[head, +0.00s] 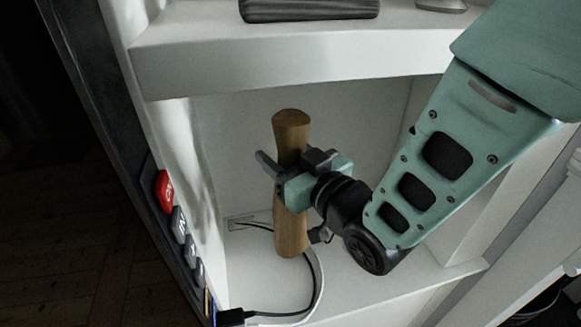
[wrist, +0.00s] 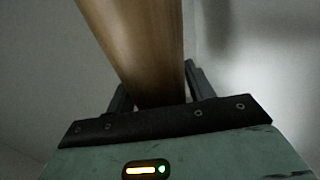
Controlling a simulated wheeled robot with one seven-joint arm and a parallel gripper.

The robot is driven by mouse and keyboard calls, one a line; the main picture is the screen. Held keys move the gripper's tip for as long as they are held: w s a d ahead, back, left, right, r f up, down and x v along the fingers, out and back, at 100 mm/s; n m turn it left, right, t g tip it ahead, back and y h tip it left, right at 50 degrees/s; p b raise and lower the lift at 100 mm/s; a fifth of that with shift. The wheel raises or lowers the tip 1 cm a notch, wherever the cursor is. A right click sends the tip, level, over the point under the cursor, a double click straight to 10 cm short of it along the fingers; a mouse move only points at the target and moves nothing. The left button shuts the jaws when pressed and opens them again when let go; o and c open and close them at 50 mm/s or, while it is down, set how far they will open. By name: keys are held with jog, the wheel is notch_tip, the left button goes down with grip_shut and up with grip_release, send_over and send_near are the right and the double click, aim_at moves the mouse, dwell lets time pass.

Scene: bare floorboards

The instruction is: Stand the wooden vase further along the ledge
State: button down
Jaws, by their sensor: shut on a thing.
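The wooden vase (head: 291,236) is a tall brown piece with a narrowed middle and a wider top. It is upright inside the white shelf compartment in the head view. My gripper (head: 283,178) is shut around its middle, coming from the right. In the wrist view the vase (wrist: 140,45) rises between the two dark fingers (wrist: 155,90). The ledge (head: 370,293) is the white shelf floor below. I cannot tell whether the vase's base touches the ledge or hangs just above it.
A white upper shelf (head: 290,60) overhangs the vase and holds a dark grey object (head: 310,8). A black plug (head: 231,317) and looped cables (head: 318,285) lie at the left of the ledge. Red and grey key-like pieces (head: 164,190) line the left side. The ledge to the right is clear below my arm.

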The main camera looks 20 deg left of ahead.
notch_tip(320, 180, down, 4)
jog(key=shift+p, duration=0.45)
jog(key=shift+f, duration=0.2)
jog(key=c, duration=0.6)
grip_release()
jog(key=shift+o, duration=0.2)
jog(key=shift+r, duration=0.1)
jog(key=p+v, duration=0.6)
jog(key=v, duration=0.6)
jog(key=shift+p, duration=0.3)
